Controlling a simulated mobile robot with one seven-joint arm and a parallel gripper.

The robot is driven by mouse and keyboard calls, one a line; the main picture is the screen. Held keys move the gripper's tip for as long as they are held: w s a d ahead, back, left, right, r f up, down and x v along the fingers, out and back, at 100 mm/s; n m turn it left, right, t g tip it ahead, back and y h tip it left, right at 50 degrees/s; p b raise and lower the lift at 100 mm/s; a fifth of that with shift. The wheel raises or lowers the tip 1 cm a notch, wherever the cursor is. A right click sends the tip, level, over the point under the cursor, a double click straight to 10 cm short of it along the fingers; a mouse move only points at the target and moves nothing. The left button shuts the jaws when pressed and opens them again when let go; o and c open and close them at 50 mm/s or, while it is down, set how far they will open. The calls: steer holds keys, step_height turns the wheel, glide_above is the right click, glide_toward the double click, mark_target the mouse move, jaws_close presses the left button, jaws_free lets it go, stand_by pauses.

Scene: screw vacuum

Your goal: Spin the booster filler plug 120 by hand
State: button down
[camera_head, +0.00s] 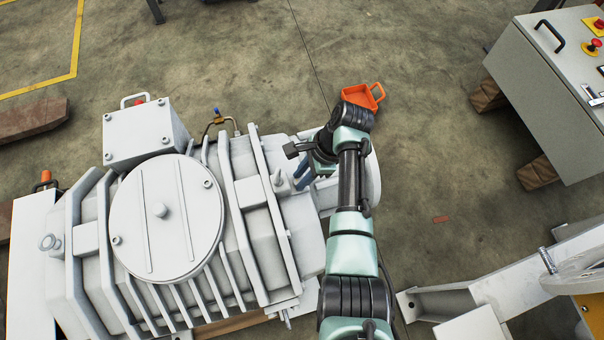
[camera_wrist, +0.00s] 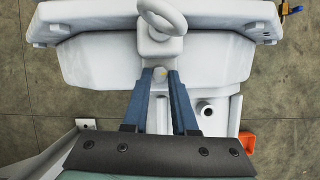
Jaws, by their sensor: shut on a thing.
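The big white vacuum pump (camera_head: 225,215) fills the left and middle of the head view, with its end face also at the top of the wrist view (camera_wrist: 95,65). The filler plug, a small pale piece (camera_wrist: 160,73), shows between the blue fingertips just below a lifting eye. My gripper (camera_wrist: 160,76) is shut on it, one finger on each side. In the head view my gripper (camera_head: 303,171) is at the pump's right end, partly covered by my wrist; the plug is hidden there.
The lifting eye (camera_wrist: 163,18) stands close above the fingertips. A round open pipe end (camera_wrist: 206,108) is at right. An orange bin (camera_head: 363,97) lies on the floor beyond my wrist. A grey control cabinet (camera_head: 545,85) stands at right, with open floor between.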

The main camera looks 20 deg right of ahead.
steer(key=n, duration=0.2)
steer(key=n+g, duration=0.1)
steer(key=n, duration=0.1)
steer(key=n+g+b, duration=0.1)
steer(key=n, duration=0.1)
steer(key=shift+w+a, duration=0.1)
steer(key=shift+w, duration=0.15)
stand_by(0.5)
steer(key=c, duration=0.7)
jaws_free()
steer(key=p+v, duration=0.3)
steer(key=v, duration=1)
steer(key=shift+p, duration=0.35)
steer(key=shift+w+a, duration=0.15)
steer(key=shift+w, duration=0.1)
